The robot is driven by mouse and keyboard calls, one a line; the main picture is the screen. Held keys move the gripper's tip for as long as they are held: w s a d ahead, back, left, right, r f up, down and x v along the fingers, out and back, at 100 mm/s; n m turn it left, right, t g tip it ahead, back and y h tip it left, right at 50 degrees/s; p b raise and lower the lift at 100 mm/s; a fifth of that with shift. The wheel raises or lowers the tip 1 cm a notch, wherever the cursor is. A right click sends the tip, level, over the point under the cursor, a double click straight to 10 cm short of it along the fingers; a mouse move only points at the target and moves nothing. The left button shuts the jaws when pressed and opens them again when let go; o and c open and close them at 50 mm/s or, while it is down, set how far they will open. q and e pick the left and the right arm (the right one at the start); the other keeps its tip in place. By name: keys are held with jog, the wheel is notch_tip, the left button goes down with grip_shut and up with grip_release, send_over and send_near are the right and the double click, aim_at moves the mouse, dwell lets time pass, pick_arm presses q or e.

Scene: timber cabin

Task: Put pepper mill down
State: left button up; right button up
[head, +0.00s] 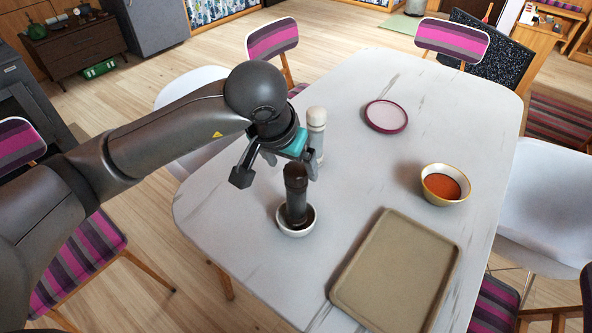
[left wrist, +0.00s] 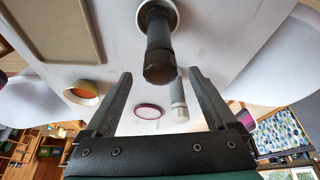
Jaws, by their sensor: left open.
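The dark pepper mill (head: 297,196) stands upright in a small white bowl (head: 310,223) near the left edge of the table. In the left wrist view the mill (left wrist: 158,48) shows with its rounded top toward me, and part of the white bowl (left wrist: 174,8) shows at its base. My left gripper (head: 277,173) is open at the mill's upper end. In the left wrist view its fingers (left wrist: 160,76) are spread wide, with clear space on both sides of the mill's top. My right gripper is not in view.
A pale mill (head: 316,132) stands just behind the left gripper. A tan tray (head: 396,270), a bowl with orange-red contents (head: 445,185) and a magenta-rimmed plate (head: 386,116) are on the white table (head: 350,190). The table's far end is clear. Chairs surround it.

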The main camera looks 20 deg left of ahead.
pick_arm(q)
jog(key=shift+v, duration=1.55)
